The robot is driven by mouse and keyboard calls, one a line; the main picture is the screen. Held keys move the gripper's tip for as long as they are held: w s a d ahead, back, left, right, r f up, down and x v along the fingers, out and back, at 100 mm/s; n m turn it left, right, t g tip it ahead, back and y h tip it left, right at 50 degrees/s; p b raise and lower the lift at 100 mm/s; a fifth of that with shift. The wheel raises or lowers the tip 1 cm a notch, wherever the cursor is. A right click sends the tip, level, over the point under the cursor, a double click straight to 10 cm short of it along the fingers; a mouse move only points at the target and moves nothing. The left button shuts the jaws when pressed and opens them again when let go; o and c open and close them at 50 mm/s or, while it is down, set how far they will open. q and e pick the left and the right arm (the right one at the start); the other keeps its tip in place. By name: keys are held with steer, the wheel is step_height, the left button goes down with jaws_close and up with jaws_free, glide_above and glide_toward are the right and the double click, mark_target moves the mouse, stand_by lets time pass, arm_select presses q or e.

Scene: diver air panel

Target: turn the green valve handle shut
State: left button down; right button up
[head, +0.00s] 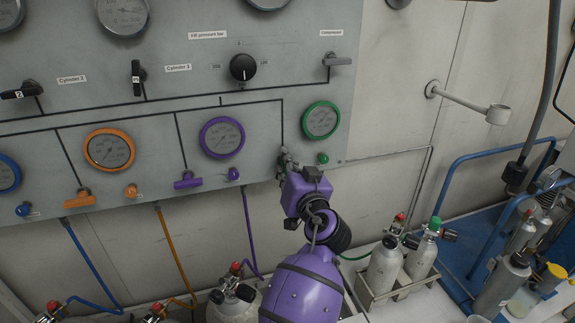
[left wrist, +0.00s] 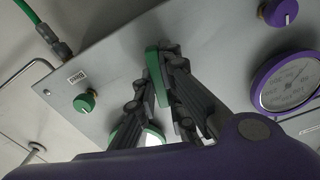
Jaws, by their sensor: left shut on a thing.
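The green valve handle (left wrist: 154,72) shows in the left wrist view as a green bar between my gripper fingers. My left gripper (left wrist: 168,70) is shut on it at the panel face. In the head view my left gripper (head: 286,160) reaches the panel below the green-rimmed gauge (head: 321,120) and hides the handle. A small green knob (head: 323,158) sits just right of the gripper, and it also shows in the left wrist view (left wrist: 84,103), beside a label reading Bleed. My right gripper is not in view.
The grey panel (head: 260,100) also carries a purple handle (head: 187,180), an orange handle (head: 79,198) and a black knob (head: 243,68). Hoses hang below it. Gas cylinders (head: 385,265) stand in a rack at lower right. A wall-mounted arm (head: 465,100) sticks out right of the panel.

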arm_select(q)
steer(key=m+p, duration=0.1)
steer(key=m, duration=0.4)
steer(key=shift+d+r, duration=0.1)
steer(key=m+p, duration=0.1)
steer(key=m, duration=0.3)
steer(key=shift+d+m+p, duration=0.1)
steer(key=shift+m+p, duration=0.35)
steer(key=shift+m, duration=0.45)
steer(key=shift+m+p, duration=0.45)
steer(key=shift+m, duration=0.65)
steer(key=shift+w+f+m+p, duration=0.1)
steer(key=shift+f+m+p, duration=0.2)
steer(key=shift+m, duration=0.6)
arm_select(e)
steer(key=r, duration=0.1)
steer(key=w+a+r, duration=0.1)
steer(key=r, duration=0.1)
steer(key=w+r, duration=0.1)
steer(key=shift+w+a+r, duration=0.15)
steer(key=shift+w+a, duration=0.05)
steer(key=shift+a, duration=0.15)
arm_select(q)
steer(key=shift+f+m, duration=0.1)
steer(key=shift+m, duration=0.2)
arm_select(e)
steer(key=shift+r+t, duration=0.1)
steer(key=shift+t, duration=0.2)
